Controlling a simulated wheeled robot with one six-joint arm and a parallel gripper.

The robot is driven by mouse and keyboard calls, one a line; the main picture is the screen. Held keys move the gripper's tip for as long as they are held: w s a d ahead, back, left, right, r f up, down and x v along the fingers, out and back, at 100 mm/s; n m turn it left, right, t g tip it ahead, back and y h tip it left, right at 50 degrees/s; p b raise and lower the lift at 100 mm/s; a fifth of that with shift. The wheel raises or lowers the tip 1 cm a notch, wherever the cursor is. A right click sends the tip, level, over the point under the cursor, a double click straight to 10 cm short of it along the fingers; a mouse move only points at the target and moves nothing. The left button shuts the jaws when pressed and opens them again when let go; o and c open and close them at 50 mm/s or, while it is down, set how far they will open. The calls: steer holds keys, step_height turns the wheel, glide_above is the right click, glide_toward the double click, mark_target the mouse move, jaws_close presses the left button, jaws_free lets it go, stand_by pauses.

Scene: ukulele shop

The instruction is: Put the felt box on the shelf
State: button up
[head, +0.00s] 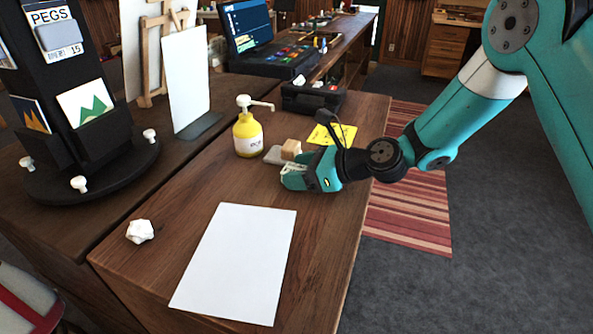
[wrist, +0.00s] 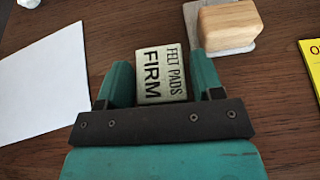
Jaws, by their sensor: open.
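The felt box (wrist: 162,74), a small pale box lettered "FELT PADS FIRM", lies on the wooden counter. In the wrist view it sits between the two teal fingers of my gripper (wrist: 161,72), with a small gap on each side. My gripper is open and low over the counter. In the head view my gripper (head: 292,176) hides most of the box. I cannot make out a clear shelf in either view.
A wooden block (head: 291,149) on a grey plate (head: 273,155) stands close behind my gripper. A yellow pump bottle (head: 247,136), yellow card (head: 345,132) and black case (head: 313,98) are nearby. A white sheet (head: 235,262) and white knobby object (head: 140,231) lie in front.

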steer(key=c, duration=0.7)
steer(key=shift+c, duration=0.2)
steer(key=shift+r, duration=0.1)
